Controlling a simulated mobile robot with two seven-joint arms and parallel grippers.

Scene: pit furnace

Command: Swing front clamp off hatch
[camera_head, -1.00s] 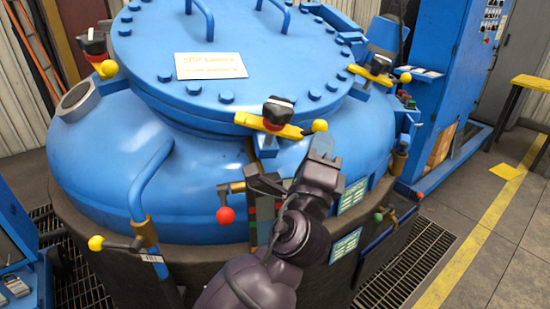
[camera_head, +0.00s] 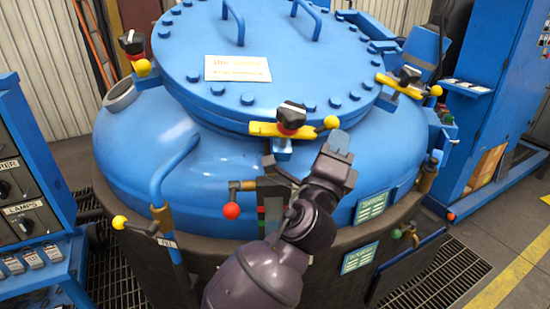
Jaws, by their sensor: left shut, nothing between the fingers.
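The round blue hatch (camera_head: 290,65) lies closed on the furnace, with bolts around its rim. The front clamp (camera_head: 262,129) is a yellow bar lying along the hatch's front rim, with a black and red knob (camera_head: 291,117) and a yellow ball (camera_head: 331,122) at its right end. My left gripper (camera_head: 339,142) is shut and empty, its tip just below and right of the ball. I cannot tell whether they touch. My right gripper is not in view.
Similar clamps sit at the hatch's left (camera_head: 135,55) and right (camera_head: 403,83). A blue handle pipe (camera_head: 170,170) and a red-ball lever (camera_head: 232,211) stand in front. A control panel (camera_head: 25,185) is at the left, a blue cabinet (camera_head: 490,90) at the right.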

